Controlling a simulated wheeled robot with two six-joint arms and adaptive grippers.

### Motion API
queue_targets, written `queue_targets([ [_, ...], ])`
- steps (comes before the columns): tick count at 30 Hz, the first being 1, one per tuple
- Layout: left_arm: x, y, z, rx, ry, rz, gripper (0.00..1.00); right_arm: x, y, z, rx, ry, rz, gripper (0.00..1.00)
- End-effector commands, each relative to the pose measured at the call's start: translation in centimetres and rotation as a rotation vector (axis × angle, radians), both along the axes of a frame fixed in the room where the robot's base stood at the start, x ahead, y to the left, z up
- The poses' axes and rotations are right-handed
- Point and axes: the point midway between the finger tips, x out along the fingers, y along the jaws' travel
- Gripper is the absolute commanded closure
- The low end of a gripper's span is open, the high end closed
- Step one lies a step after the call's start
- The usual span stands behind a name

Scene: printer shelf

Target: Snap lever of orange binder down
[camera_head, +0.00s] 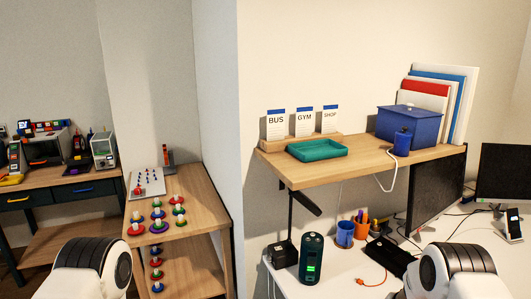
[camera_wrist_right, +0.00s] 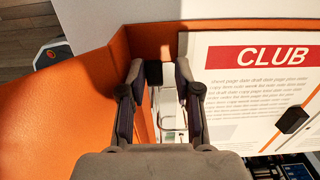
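The orange binder (camera_wrist_right: 50,110) lies open in the right wrist view; it does not show in the head view. A white sheet headed CLUB (camera_wrist_right: 272,55) lies in its right part. My right gripper (camera_wrist_right: 158,72) is over the binder's inner spine, its two fingers apart. A small black piece (camera_wrist_right: 154,73), perhaps the lever's tip, sits between the fingertips, with a gap on its right side; contact on the left is unclear. Metal-looking parts show below it between the fingers. The rest of the lever is hidden. My left gripper is out of view.
In the head view, a wooden shelf (camera_head: 330,172) holds a teal tray (camera_head: 318,150), cards and a blue box (camera_head: 408,125). Below it, a white desk carries a dark green device (camera_head: 311,258), cups and a monitor.

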Motion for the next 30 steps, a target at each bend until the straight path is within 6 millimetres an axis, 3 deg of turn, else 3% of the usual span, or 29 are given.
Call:
queue_targets([
  [17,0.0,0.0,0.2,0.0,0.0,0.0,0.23,0.0,0.0,0.2,0.0,0.0,0.0,0.67],
  [30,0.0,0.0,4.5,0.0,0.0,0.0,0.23,-0.9,-0.4,4.4,0.0,0.0,0.0,0.67],
])
